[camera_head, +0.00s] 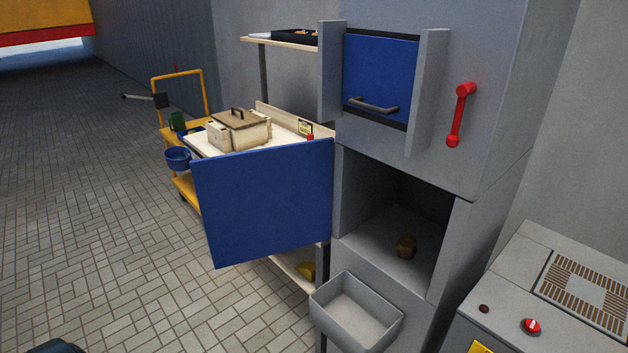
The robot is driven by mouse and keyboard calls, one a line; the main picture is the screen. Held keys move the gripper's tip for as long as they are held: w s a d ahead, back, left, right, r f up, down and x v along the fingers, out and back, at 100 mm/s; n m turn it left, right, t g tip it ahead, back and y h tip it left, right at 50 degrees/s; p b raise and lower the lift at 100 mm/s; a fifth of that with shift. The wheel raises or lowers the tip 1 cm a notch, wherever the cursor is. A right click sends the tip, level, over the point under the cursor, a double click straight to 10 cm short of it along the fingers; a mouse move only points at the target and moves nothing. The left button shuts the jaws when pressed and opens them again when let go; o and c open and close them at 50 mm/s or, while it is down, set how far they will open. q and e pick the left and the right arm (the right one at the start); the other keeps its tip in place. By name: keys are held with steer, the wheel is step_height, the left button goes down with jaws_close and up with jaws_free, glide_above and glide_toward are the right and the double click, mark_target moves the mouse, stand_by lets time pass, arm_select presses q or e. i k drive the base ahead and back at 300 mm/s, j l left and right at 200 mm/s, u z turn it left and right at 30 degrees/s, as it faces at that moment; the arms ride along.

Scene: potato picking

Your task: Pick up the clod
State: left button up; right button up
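Neither of my grippers can be made out. Only a dark piece shows at the bottom left edge, too little of it to identify.
A blue door (265,203) stands open left of the compartment. Below is an empty grey bin (352,312). Above are a blue panel (381,72) and a red lever (460,115). Floor at left is clear.

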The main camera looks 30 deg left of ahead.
mark_target(406, 246)
steer(key=i+j, duration=0.1)
steer(key=j, duration=0.35)
steer(key=i+j, duration=0.15)
steer(key=j, duration=0.25)
steer(key=i+j, duration=0.1)
steer(key=j, duration=0.35)
steer(key=i+j, duration=0.15)
steer(key=j, duration=0.25)
steer(key=i+j+z, duration=0.15)
steer(key=j, duration=0.6)
steer(key=i+j+z, duration=0.2)
steer(key=j, duration=0.55)
steer(key=j+z, duration=0.15)
steer(key=j, duration=0.65)
steer(key=z, duration=1.05)
